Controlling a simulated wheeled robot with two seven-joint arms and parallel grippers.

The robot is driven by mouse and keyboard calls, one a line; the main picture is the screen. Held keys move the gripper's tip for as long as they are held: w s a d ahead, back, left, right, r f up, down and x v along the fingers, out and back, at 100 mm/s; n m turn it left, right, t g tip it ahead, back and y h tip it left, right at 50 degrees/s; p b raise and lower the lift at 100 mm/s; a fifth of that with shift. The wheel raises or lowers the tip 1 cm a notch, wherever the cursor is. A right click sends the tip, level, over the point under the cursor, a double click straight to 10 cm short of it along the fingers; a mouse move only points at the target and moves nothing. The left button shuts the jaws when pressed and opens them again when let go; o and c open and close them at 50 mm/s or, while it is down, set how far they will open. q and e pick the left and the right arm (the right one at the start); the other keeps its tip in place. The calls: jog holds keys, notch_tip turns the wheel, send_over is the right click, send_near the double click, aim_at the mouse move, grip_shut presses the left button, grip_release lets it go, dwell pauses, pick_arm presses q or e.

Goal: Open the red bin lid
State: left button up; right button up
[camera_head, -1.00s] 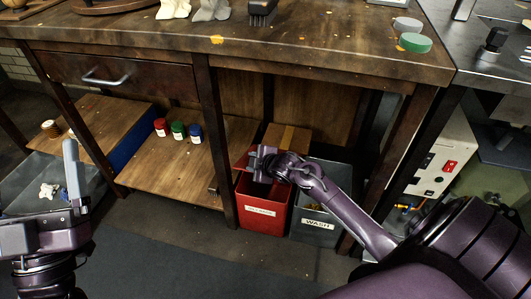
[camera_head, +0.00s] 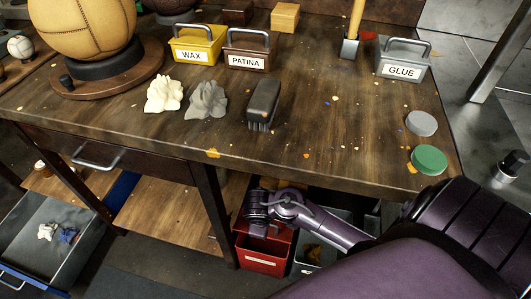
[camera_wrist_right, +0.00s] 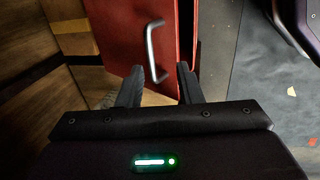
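The red bin (camera_head: 264,262) with a white label stands on the floor under the workbench. A red panel with a metal handle (camera_wrist_right: 153,50), which looks like its lid, fills the upper middle of the right wrist view; it appears tilted up. My right gripper (camera_head: 257,224) is over the bin's top left part and hides some of it in the head view. In the right wrist view its two fingers (camera_wrist_right: 159,84) are apart and empty, just short of the handle. My left gripper is out of view.
The workbench (camera_head: 320,140) overhangs the bin, and its leg (camera_head: 212,212) stands close on the left. A grey bin (camera_head: 308,255) stands right of the red one. An open drawer (camera_head: 50,255) is at lower left.

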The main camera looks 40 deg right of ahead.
jog(key=b+x, duration=0.1)
jog(key=x, duration=0.2)
jog(key=shift+f+b, duration=0.3)
jog(key=shift+b, duration=0.05)
jog(key=b+x, duration=0.1)
jog(key=x, duration=0.2)
jog(key=shift+d+f, duration=0.1)
jog(key=shift+f, duration=0.05)
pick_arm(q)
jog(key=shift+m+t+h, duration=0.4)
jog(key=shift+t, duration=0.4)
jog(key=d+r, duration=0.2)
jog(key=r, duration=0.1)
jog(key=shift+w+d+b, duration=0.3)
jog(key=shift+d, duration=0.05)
pick_arm(e)
jog(key=shift+w+d+f, duration=0.1)
jog(key=shift+f, duration=0.2)
jog(key=shift+c, duration=0.2)
grip_shut()
